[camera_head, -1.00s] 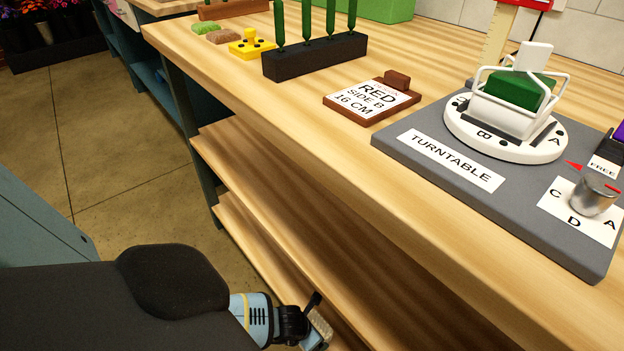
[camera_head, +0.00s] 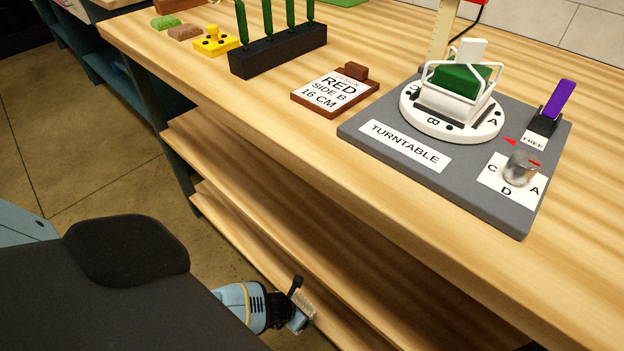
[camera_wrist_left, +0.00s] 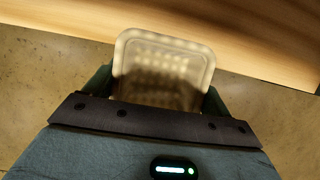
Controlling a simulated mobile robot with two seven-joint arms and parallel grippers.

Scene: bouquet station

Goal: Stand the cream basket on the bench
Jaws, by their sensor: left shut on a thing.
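The cream basket (camera_wrist_left: 165,62) fills the upper middle of the left wrist view, blurred, with a rounded rim and small holes. My left gripper (camera_wrist_left: 158,98) is shut on it, one finger at each side. In the head view my left gripper (camera_head: 298,308) is low in front of the bench (camera_head: 400,215), below its top and beside the lower shelves. The small pale patch at its fingers is too small to tell as the basket. My right gripper is not in view.
A grey turntable board (camera_head: 390,125) carries a white caddy (camera_head: 455,100) with a green block. A brown card stand (camera_head: 325,105), black rack (camera_head: 275,55) and yellow piece (camera_head: 215,42) stand left of it. The bench front strip is bare. Shelves (camera_head: 235,165) lie below.

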